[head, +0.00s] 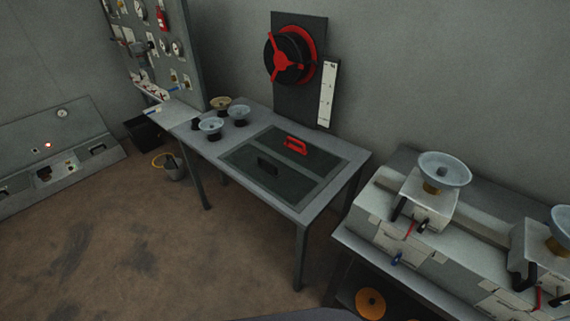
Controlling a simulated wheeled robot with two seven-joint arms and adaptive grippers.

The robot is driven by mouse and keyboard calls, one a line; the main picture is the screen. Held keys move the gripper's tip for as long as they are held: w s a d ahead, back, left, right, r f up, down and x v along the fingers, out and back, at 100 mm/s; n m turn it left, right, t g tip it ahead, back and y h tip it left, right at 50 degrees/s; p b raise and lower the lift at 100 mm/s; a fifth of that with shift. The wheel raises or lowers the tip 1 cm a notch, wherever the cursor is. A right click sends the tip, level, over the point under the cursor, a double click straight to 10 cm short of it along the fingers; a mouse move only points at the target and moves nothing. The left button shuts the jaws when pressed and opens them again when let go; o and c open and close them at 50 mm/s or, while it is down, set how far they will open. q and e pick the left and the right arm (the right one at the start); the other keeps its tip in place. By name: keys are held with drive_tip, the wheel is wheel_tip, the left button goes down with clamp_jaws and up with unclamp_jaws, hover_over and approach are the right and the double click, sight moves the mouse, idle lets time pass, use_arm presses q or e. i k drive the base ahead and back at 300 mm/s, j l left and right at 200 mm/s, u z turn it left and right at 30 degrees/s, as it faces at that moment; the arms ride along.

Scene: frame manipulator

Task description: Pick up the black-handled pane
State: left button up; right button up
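The black-handled pane (254,180) lies flat in the top of the grey table, on its near side. Its black handle (267,166) stands up near the pane's middle. A similar dark pane with a red handle (295,145) lies right behind it, split off by a thin light strip. Neither of my grippers shows in the head view.
Several bowl-topped pieces (211,127) stand on the table's left end. A red valve wheel (289,54) is on the wall panel behind. A bench with white scale-like devices (424,200) stands at right. A bucket (174,170) sits on the floor. Floor before the table is clear.

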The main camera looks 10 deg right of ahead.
sight(292, 186)
drive_tip(key=i+j+z, duration=0.35)
drive_tip(key=j+z, duration=0.2)
drive_tip(key=i+j+z, duration=0.1)
drive_tip(key=j+z, duration=0.15)
drive_tip(key=i+j+z, duration=0.1)
drive_tip(key=j, duration=0.25)
drive_tip(key=j+z, duration=0.1)
drive_tip(key=j, duration=0.2)
